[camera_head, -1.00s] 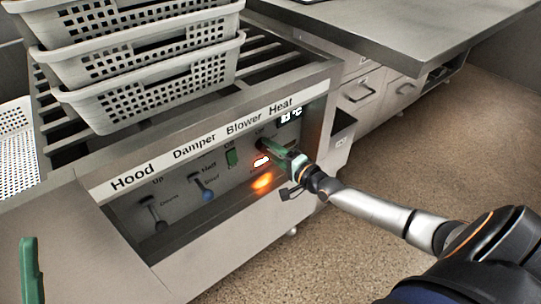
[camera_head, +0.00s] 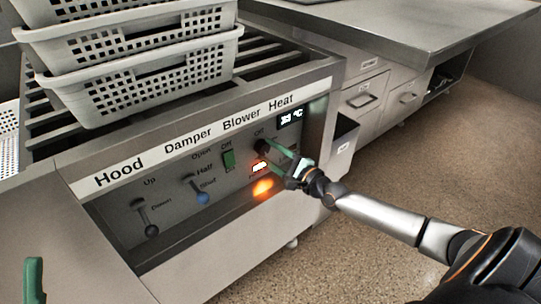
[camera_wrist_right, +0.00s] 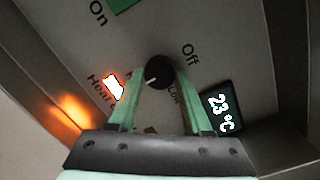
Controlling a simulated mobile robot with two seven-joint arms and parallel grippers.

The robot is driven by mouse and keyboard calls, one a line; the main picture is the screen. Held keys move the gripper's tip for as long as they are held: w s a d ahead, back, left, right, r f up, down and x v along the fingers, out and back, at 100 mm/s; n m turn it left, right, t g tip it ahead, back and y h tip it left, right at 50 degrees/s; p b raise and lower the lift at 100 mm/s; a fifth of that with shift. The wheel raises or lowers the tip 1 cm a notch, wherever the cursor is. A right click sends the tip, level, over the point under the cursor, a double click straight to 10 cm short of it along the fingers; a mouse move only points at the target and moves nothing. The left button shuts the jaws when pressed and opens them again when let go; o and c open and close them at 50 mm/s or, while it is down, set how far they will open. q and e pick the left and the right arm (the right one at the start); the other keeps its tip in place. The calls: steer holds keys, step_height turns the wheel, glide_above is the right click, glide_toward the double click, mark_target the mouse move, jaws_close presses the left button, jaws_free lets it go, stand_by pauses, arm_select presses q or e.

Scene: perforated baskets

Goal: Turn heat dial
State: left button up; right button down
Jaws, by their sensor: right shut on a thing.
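The heat dial (camera_head: 262,147) is a small black round knob under the "Heat" label on the grey control panel. It shows closer in the right wrist view (camera_wrist_right: 159,72), with a white pointer mark towards its lower left. My right gripper (camera_head: 272,150) has green fingers, one on each side of the dial, and is shut on it; its fingers also show in the wrist view (camera_wrist_right: 159,75). The temperature display (camera_wrist_right: 221,108) reads 23 °C. Of my left gripper, only a green finger (camera_head: 34,280) shows at the lower left edge; its opening is hidden.
The panel also has a green blower switch (camera_head: 228,159), a damper lever with a blue knob (camera_head: 203,197) and a hood lever (camera_head: 151,230). An orange light (camera_head: 262,187) glows below the dial. Stacked white perforated baskets (camera_head: 140,85) stand on the slatted top.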

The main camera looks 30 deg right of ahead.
stand_by(0.4)
steer(key=shift+c, duration=1.7)
jaws_free()
arm_select(q)
steer(key=shift+a+r+m+p, duration=0.2)
steer(key=shift+r+m+p, duration=0.1)
steer(key=shift+r+p, duration=1.6)
arm_select(e)
steer(key=s+d, duration=0.2)
steer(key=s, duration=1)
steer(key=shift+s+d, duration=0.15)
arm_select(q)
steer(key=shift+f, duration=0.1)
